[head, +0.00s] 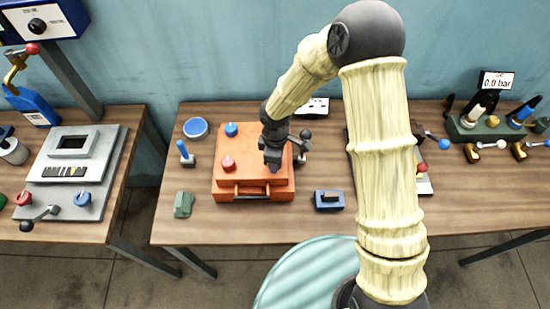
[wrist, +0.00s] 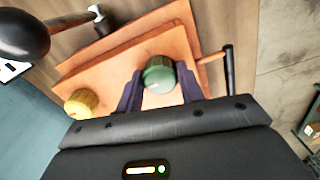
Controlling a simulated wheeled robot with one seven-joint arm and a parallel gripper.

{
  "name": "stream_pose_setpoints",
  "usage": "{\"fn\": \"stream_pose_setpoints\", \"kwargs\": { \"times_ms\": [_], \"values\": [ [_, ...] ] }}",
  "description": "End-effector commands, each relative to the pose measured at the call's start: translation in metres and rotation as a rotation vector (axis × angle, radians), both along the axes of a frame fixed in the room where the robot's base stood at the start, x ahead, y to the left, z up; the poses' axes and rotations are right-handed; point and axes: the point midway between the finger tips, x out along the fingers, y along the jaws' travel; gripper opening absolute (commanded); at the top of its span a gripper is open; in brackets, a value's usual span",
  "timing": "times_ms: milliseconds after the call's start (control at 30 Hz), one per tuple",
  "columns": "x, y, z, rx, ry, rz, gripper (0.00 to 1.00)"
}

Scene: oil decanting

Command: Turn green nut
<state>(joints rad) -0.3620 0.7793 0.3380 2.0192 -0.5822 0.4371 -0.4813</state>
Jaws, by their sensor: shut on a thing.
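The green nut (wrist: 159,75) is a ribbed round knob on an orange box (wrist: 110,81). In the wrist view it sits between the two fingers of my gripper (wrist: 160,90), which is shut on it. In the head view my gripper (head: 275,160) is over the right part of the orange box (head: 226,190), and the arm hides the green nut there. A yellow nut (wrist: 81,103) is on the box at the left in the wrist view. In the head view a blue nut (head: 231,129) and a red nut (head: 228,164) show on the box.
A black-ended lever (wrist: 229,72) stands beside the box in the wrist view. A large dark ball-ended handle (wrist: 22,36) is at upper left. On the table (head: 260,228), a blue block (head: 329,201) lies right of the box and a green block (head: 183,204) left. The front strip is clear.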

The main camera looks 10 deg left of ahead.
Motion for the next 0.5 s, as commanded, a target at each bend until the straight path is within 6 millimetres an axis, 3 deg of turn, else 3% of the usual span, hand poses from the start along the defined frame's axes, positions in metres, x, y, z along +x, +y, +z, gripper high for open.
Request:
{"fn": "stream_pose_setpoints", "kwargs": {
  "times_ms": [133,167,267,500],
  "values": [
    [0.0007,0.0002,0.0007,0.000,-0.002,0.002,0.15],
    [0.0006,0.0002,0.0006,0.000,-0.002,0.002,0.41],
    [0.0006,0.0001,0.0006,0.000,-0.002,0.002,0.59],
    [0.0002,-0.0001,0.0003,0.000,-0.001,0.000,0.59]
  ]
}}
